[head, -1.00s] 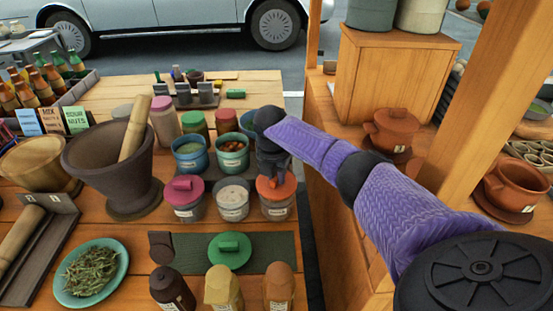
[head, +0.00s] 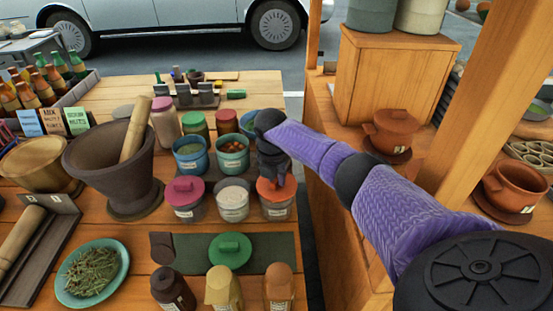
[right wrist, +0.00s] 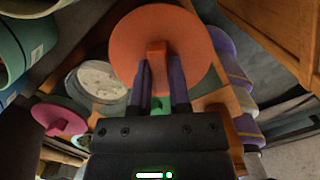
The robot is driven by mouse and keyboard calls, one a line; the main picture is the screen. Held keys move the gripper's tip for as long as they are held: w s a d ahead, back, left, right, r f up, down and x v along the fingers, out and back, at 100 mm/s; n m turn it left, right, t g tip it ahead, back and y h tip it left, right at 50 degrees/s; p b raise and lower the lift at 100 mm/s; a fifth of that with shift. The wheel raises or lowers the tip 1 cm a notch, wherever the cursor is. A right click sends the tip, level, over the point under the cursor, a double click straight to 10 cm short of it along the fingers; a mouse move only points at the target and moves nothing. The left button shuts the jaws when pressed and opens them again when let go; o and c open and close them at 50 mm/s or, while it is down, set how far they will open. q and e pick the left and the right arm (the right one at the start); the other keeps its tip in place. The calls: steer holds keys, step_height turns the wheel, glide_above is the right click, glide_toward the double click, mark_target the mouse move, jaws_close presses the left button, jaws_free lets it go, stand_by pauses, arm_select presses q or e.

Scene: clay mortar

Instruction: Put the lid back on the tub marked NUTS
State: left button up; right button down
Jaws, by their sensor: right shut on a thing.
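My right gripper (head: 272,180) points down and is shut on the handle of the orange lid (head: 268,190). In the right wrist view the lid (right wrist: 160,45) is a flat orange disc, its handle between my fingers (right wrist: 162,85). In the head view it is at the top of the front-right tub (head: 276,210); I cannot tell whether it rests there or is just above. A green lid (head: 230,250) lies on a dark mat. The tub labels are too small to read. My left gripper is not in view.
A pink-lidded tub (head: 185,200) stands at the front left of the tubs. A mortar with pestle (head: 113,165) is further left. Small bottles (head: 223,288) line the front edge. A side counter with clay pots (head: 392,133) and a wooden post are on the right.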

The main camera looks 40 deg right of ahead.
jaws_free()
stand_by(0.6)
steer(key=shift+r+p, duration=0.7)
steer(key=shift+r, duration=0.05)
step_height(320, 180, up, 6)
steer(key=p, duration=0.5)
steer(key=shift+f, duration=0.2)
steer(key=shift+c, duration=0.3)
